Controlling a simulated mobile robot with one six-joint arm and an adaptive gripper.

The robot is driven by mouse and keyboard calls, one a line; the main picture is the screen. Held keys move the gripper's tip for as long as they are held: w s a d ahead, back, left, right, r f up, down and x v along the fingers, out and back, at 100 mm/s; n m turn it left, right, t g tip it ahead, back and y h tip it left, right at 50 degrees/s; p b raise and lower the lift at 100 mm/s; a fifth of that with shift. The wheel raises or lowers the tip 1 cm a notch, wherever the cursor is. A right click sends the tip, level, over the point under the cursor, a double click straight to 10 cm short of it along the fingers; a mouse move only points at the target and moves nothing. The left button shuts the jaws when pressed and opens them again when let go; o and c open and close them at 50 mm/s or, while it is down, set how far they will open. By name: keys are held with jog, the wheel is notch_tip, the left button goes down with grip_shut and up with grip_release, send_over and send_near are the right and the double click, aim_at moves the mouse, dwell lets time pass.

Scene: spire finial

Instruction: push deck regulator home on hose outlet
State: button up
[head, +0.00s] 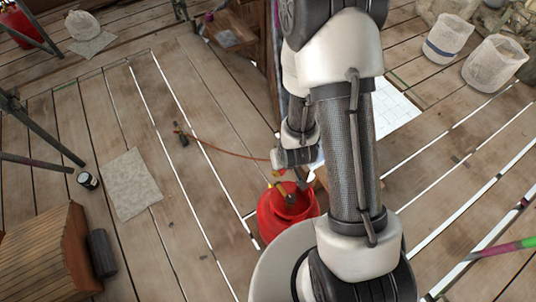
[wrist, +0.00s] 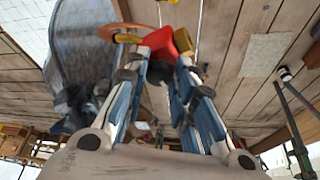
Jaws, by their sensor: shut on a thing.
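In the head view my gripper is low over a red container (head: 273,218) and largely hidden by my arm. The hose (head: 227,152) runs across the deck to the gripper's area. I cannot make out the hose outlet, or whether the regulator touches it.
A dark fitting (head: 181,136) lies at the hose's far end. A pale mat (head: 131,183), a small dark can (head: 88,180) and a wooden box (head: 40,258) are at left. Two pale buckets (head: 447,40) stand at upper right. Planks between mat and container are clear.

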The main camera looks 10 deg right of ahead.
jog(key=w+a+f+n+y+b, duration=0.2)
jog(key=w+a+f+n+b, duration=0.3)
jog(key=w+f, duration=0.85)
jog(key=w+d+f+n+g+y+b, duration=0.1)
jog(key=w+f+n, duration=0.1)
jog(key=f, duration=0.6)
jog(key=w+d+f+n+g+y+b, duration=0.1)
jog(key=w+d+f+n+b, duration=0.1)
jog(key=f+n, duration=0.3)
notch_tip(320, 180, down, 4)
jog(key=shift+d+r+n, duration=0.25)
jog(key=shift+d+n, duration=0.05)
jog(key=s, duration=0.1)
jog(key=s+d, duration=0.1)
jog(key=s, duration=0.1)
jog(key=s+p, duration=0.1)
jog(key=s, duration=0.1)
jog(key=shift+s+d, duration=0.25)
jog(key=shift+d, duration=0.15)
